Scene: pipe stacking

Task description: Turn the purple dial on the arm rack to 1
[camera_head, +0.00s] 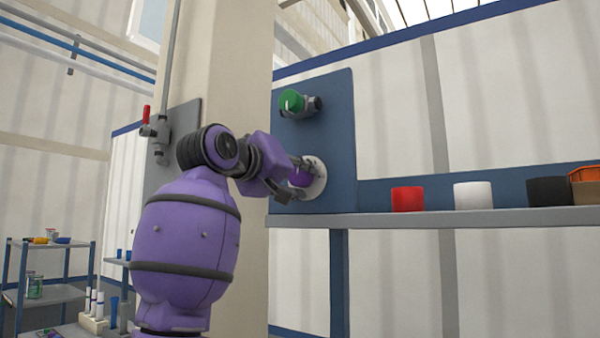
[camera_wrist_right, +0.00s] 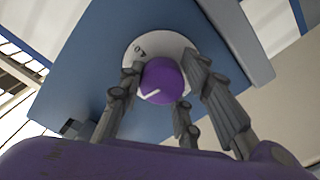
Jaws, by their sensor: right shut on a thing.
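The purple dial (camera_head: 300,178) sits on a round white plate (camera_head: 319,179) low on the blue panel (camera_head: 337,115) of the rack. In the right wrist view, the dial (camera_wrist_right: 163,76) has a white pointer line toward its lower left. A dark mark (camera_wrist_right: 139,51) on the plate's upper left is too small to read surely. My right gripper (camera_wrist_right: 160,88) has its fingers around the dial and is shut on it. In the head view, my right gripper (camera_head: 298,181) partly hides the dial. My left gripper is out of view.
A green knob (camera_head: 291,101) is above the dial on the same panel. Red (camera_head: 407,199), white (camera_head: 473,195) and black (camera_head: 549,191) cylinders stand on the grey shelf (camera_head: 400,219) to the right. A red-handled valve (camera_head: 147,118) is left of my arm.

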